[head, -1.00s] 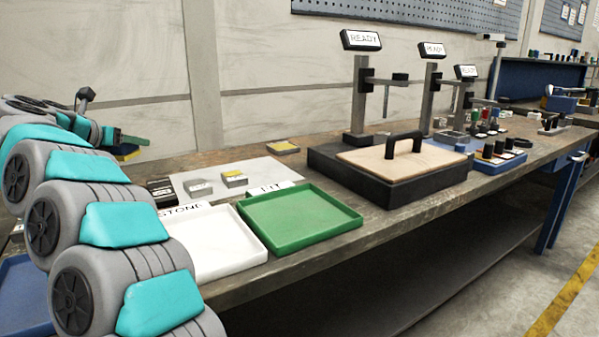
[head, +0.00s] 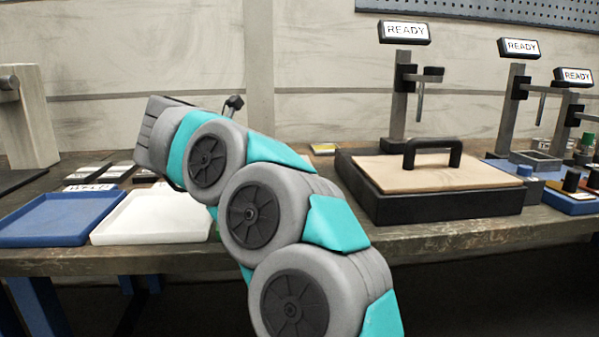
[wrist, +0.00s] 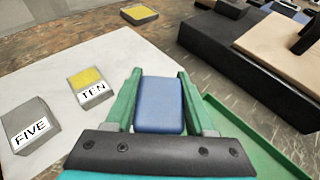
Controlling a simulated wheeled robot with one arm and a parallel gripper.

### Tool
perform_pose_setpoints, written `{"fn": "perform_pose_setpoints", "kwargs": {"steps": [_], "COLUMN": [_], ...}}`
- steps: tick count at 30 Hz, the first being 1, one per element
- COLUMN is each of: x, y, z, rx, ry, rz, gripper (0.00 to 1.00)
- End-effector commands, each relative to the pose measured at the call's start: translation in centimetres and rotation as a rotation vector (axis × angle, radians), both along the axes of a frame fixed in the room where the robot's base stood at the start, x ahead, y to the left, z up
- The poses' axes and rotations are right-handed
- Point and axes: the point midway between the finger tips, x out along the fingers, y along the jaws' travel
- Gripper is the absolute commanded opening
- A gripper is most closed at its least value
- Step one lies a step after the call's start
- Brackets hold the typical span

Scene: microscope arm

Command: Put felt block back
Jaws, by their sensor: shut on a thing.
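A blue block with rounded edges (wrist: 158,108), the felt block as far as I can tell, is held between the green fingers of my gripper (wrist: 158,76) in the wrist view. The fingers press on its left and right sides. Below the gripper on the right is the green tray (wrist: 262,143). To the left is a pale sheet (wrist: 60,60) with a block labelled TEN (wrist: 88,79) and one labelled FIVE (wrist: 31,122). In the head view my arm hides the gripper, the blue block and nearly all of the green tray.
A white tray (head: 150,217) and a blue tray (head: 60,218) lie at the bench's left front. A black case with a wooden lid and black handle (head: 432,172) stands right of my arm. A yellow-topped block (head: 325,148) lies at the back. Posts with READY signs (head: 404,32) rise behind.

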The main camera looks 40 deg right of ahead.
Motion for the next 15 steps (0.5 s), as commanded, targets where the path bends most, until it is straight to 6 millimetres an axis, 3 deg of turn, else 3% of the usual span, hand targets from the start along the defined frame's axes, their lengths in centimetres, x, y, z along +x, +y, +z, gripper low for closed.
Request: {"fn": "perform_pose_setpoints", "kwargs": {"steps": [15], "x": [4.9], "y": [-11.0], "z": [-0.9], "rx": [-0.001], "ry": [0.003], "rz": [-0.006], "gripper": [0.0]}}
